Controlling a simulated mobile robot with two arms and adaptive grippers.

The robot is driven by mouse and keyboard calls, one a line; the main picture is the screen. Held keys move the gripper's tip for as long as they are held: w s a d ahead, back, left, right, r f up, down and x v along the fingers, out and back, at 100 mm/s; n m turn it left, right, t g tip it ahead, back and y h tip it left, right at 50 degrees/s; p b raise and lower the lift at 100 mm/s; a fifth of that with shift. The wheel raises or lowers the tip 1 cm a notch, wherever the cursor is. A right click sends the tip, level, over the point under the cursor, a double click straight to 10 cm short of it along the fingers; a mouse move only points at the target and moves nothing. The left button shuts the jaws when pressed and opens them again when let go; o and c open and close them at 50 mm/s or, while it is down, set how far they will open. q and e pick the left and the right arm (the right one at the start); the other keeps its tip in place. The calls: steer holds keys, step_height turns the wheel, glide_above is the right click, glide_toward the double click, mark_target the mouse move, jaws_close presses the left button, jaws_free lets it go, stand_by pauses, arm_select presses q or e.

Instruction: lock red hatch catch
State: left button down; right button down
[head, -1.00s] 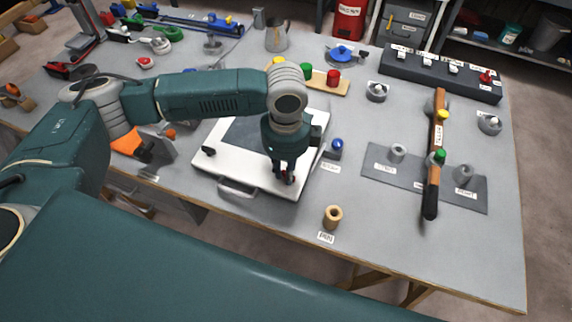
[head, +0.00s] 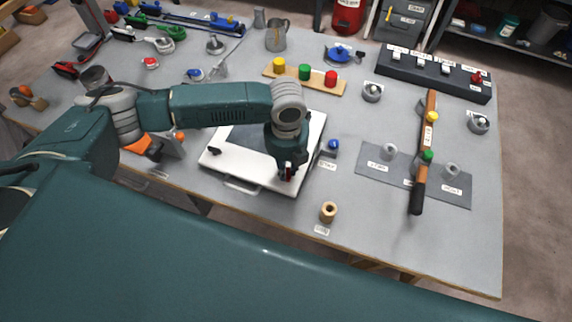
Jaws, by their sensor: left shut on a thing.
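The hatch is a white-framed panel with a grey middle (head: 245,147), lying on the grey bench. It has a bar handle (head: 241,186) on its front edge and a small dark catch (head: 215,150) at its left. My left gripper (head: 287,175) points down at the hatch's front right corner. It is shut on the red catch (head: 289,171), of which only a small red part shows between the dark fingers. The catch's base is hidden, so its exact angle is hard to tell. My right gripper is out of view.
A blue knob (head: 333,145) stands close to the right of the hatch. A wooden nut (head: 328,211) sits in front. A board with yellow, green and red knobs (head: 304,78) lies behind. A wooden bar (head: 425,135) crosses a grey plate at right.

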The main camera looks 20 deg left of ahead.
mark_target(287, 171)
arm_select(q)
steer(key=shift+w+d+m+p, duration=0.15)
steer(key=shift+m+p, duration=0.35)
steer(key=shift+m, duration=1.6)
steer(key=c, duration=1.7)
jaws_free()
steer(key=shift+o, duration=0.2)
step_height(287, 171, up, 12)
